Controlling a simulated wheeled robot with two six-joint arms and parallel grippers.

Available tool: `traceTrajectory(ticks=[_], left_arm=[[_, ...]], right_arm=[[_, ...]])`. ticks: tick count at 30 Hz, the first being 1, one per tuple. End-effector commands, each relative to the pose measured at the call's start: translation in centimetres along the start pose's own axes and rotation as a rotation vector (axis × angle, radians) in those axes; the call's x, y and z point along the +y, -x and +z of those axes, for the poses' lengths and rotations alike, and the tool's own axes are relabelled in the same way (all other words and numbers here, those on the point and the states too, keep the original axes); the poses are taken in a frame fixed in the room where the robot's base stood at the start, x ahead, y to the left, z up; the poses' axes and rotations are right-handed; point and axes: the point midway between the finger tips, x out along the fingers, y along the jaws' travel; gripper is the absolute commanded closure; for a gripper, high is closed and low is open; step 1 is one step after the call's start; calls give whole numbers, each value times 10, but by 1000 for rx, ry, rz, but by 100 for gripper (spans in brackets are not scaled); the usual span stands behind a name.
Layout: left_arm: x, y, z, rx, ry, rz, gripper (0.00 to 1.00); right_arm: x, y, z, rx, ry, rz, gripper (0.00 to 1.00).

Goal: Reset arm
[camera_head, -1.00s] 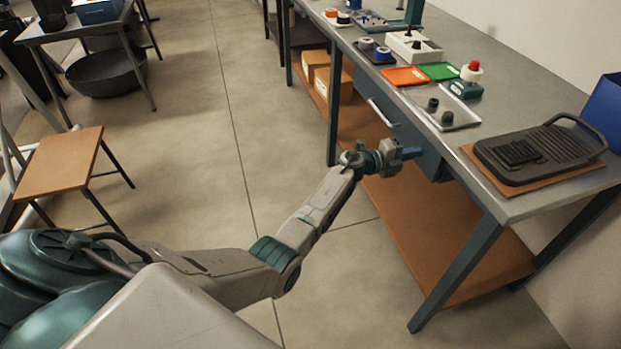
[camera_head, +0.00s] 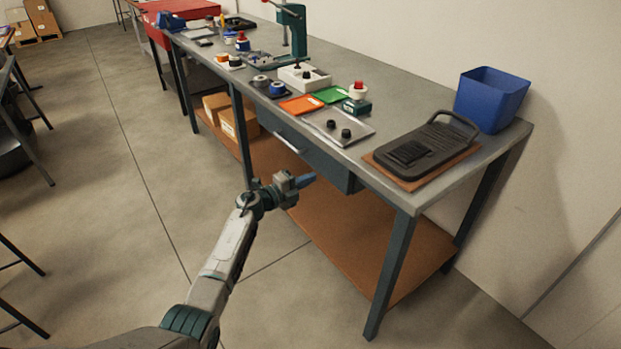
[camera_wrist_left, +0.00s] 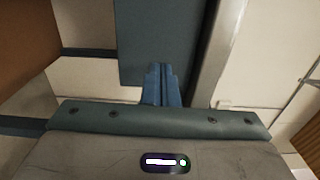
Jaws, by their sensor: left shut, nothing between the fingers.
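My left arm reaches up from the bottom of the head view, bent at the elbow. Its gripper (camera_head: 306,179) is in the air in front of the workbench (camera_head: 415,195), below the tabletop and near the drawer (camera_head: 310,152). In the left wrist view the two blue fingers (camera_wrist_left: 161,84) lie together, with nothing between them. The dark bench panel (camera_wrist_left: 150,40) shows beyond them. My right gripper is in neither view.
On the bench are a black grill-like plate (camera_head: 425,150) on a brown board, a blue bin (camera_head: 491,98), a metal tray (camera_head: 350,138), orange (camera_head: 301,105) and green (camera_head: 331,94) trays and a green press (camera_head: 293,25). Boxes (camera_head: 238,120) sit on the lower shelf.

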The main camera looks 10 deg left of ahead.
Motion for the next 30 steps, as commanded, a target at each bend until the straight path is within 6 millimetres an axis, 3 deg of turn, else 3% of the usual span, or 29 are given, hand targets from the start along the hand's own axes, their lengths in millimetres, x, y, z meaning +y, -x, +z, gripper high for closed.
traceTrajectory(ticks=[3, 9, 17, 20, 23, 26, 30], left_arm=[[1, 30, 0, 0, -2, 3, 100], [2, 64, 0, 0, -1, 4, 100], [2, 79, 0, 1, 2, 3, 100], [10, 83, -1, -21, 35, -2, 100], [41, 97, -2, -107, 155, -16, 100], [97, 129, -3, -268, 354, -21, 100], [186, 189, -14, -523, 632, 15, 100]], right_arm=[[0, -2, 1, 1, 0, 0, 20], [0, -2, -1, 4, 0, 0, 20], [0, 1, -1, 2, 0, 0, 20], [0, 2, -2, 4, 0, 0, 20], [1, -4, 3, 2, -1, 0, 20], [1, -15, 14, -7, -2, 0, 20], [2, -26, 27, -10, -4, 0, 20]])
